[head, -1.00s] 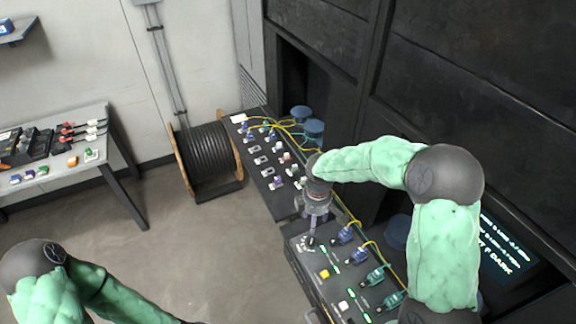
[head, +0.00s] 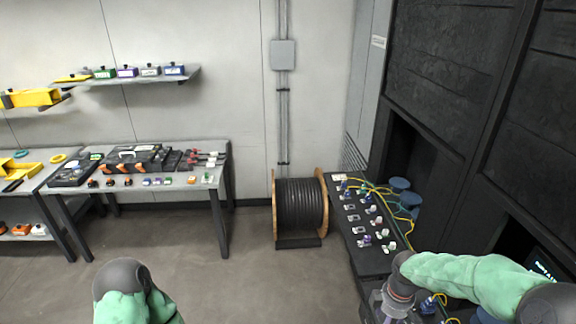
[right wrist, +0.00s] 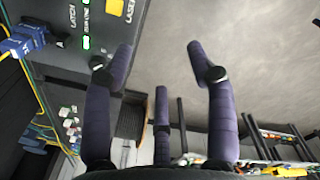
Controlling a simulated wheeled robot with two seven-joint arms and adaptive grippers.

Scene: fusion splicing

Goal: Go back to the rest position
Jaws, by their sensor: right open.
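My right gripper (right wrist: 158,65) is open and empty in the right wrist view, its dark padded fingers spread apart. The black panel (right wrist: 60,60) with "LATCH" and "LASER" labels, green lights and a yellow button (right wrist: 115,6) lies beyond the left finger. A blue connector (right wrist: 25,38) with a yellow cable is at that view's left edge. In the head view the right gripper (head: 392,308) is cut by the bottom edge, with my green right arm bent above the bench. My left arm shows only as a dark joint and green link at the bottom left; its gripper is outside the picture.
A black cable drum (head: 300,208) stands on the floor left of the dark bench (head: 348,232), which carries small connectors and yellow cables. A grey table (head: 212,178) with tools stands at the left wall, under a shelf (head: 150,80). Open floor lies between.

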